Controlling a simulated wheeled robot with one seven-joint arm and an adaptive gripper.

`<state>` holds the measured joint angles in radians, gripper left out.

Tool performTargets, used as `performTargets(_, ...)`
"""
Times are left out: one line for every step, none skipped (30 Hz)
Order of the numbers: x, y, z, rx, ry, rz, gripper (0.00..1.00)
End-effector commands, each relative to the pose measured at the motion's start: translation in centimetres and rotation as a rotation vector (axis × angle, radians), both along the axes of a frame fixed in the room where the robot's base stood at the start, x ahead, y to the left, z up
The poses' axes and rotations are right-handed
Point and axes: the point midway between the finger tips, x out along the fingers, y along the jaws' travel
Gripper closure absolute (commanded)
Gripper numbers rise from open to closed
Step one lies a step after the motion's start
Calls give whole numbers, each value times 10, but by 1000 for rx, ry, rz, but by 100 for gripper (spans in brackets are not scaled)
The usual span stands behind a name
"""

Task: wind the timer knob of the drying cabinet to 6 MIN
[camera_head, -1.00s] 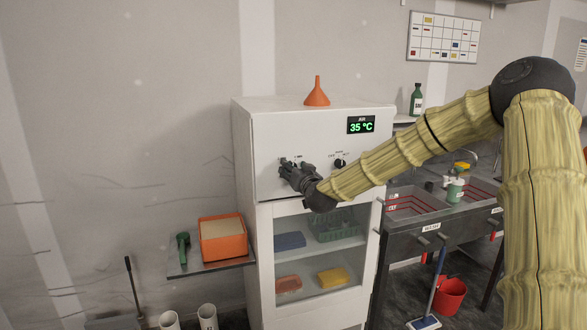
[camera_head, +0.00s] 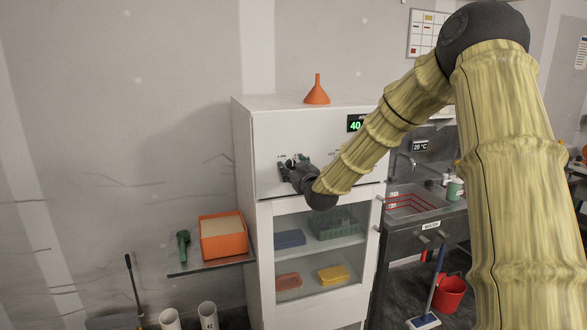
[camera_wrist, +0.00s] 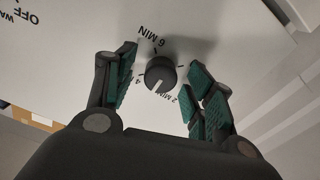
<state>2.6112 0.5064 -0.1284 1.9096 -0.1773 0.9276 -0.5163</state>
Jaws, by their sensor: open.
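The white drying cabinet (camera_head: 245,150) stands in the middle of the head view. Its dark round timer knob (camera_wrist: 160,73) shows in the wrist view, with the labels 6 MIN (camera_wrist: 153,36), 4 and 2 MIN around it. The pale mark on the knob points toward the gap between 4 and 2 MIN. My gripper (camera_head: 286,168) is at the upper left of the cabinet front and hides most of the knob in the head view. In the wrist view its open fingers (camera_wrist: 163,85) stand on either side of the knob, with gaps visible.
An orange funnel (camera_head: 317,92) stands on top. A shelf with an orange box (camera_head: 222,246) is at the left, a sink (camera_head: 410,203) at the right. A glass door (camera_head: 315,285) is below.

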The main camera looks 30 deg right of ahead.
Motion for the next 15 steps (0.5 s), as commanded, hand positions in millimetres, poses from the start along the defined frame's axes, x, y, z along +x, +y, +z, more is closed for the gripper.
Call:
performTargets(0,1,0,-24,6,1,46)
performTargets(0,1,0,-40,10,1,46)
performTargets(0,0,0,-60,15,1,46)
performTargets(0,0,-1,-75,18,1,46)
performTargets(0,1,-1,-89,22,1,46)
performTargets(0,1,-1,-110,27,2,46)
performTargets(0,1,-1,-124,30,1,46)
performTargets(0,0,-1,-139,34,1,46)
performTargets(0,1,-1,-159,39,1,46)
performTargets(0,1,-1,-174,42,1,46)
performTargets(0,1,-1,-189,46,1,46)
performTargets(0,1,-1,-208,50,1,46)
performTargets(0,1,-1,-223,54,1,46)
performTargets(0,1,-1,-238,58,1,46)
performTargets(0,1,-1,-258,62,1,46)
